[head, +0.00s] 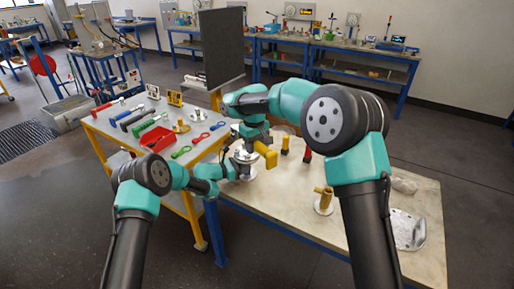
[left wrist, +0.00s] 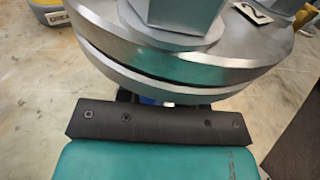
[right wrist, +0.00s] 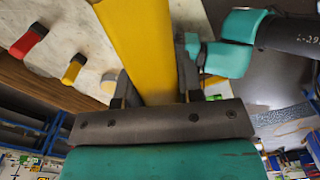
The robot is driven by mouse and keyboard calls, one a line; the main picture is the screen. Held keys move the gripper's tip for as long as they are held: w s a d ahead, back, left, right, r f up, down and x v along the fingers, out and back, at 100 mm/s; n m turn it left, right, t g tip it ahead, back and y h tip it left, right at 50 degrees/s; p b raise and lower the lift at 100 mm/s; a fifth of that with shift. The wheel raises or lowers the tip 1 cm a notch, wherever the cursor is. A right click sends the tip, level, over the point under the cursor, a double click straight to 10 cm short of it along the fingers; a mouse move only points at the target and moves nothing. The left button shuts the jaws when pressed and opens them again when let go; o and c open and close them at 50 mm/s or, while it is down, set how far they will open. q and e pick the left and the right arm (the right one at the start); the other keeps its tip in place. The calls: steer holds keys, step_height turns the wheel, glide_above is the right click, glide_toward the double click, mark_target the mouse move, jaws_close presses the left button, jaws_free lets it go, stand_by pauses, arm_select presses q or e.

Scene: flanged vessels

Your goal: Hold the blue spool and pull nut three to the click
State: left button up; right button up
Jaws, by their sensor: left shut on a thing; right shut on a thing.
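The flanged vessel (head: 243,158) stands at the left end of the pale bench. In the left wrist view its stacked grey flanges (left wrist: 180,62) fill the top, with large nuts (left wrist: 178,12) and a tag (left wrist: 253,13) reading 2. Only a sliver of blue (left wrist: 148,101) shows below the flanges; the rest of the spool is hidden. My left gripper (head: 228,170) is shut at the spool, just under the flanges. My right gripper (right wrist: 150,88) is shut on a yellow tool (right wrist: 140,45), which also shows beside the vessel in the head view (head: 266,154). The tool's working end and nut three cannot be made out.
A side table at left holds wrenches and a red tray (head: 155,139). The bench's front middle is clear.

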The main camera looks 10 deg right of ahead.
steer(key=shift+f, duration=2.25)
steer(key=shift+f, duration=1.25)
steer(key=shift+m, duration=0.8)
steer(key=r, duration=0.1)
steer(key=a+r, duration=0.1)
steer(key=r, duration=0.3)
steer(key=shift+s+a, duration=0.2)
steer(key=shift+s, duration=0.2)
